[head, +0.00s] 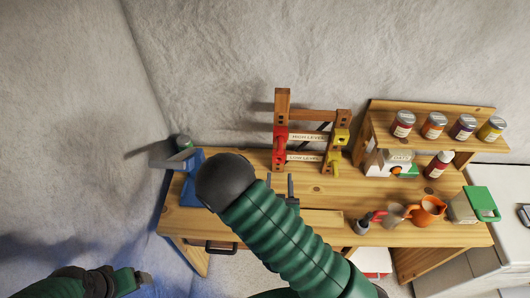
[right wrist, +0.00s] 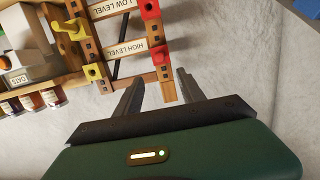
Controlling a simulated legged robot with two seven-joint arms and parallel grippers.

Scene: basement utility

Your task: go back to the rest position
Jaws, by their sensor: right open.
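My right arm comes in from the bottom right of the head view and bends at a dark round joint over the workbench (head: 330,218). My right gripper (head: 279,182) shows partly behind that arm, its two dark fingers apart in front of the wooden rack (head: 282,110). In the right wrist view the gripper (right wrist: 158,88) is open, with nothing between its fingers; the rack stands just beyond them. My left gripper (head: 140,281) is at the bottom left of the head view, away from the bench; its finger opening is not clear.
The rack carries red and yellow holders and level labels. A shelf (head: 382,134) with several jars (head: 403,123) stands right of it. An orange mug (head: 428,211), a grey cup (head: 392,214) and a green-lidded box (head: 465,206) are at the right. A blue item (head: 190,185) is at the left end.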

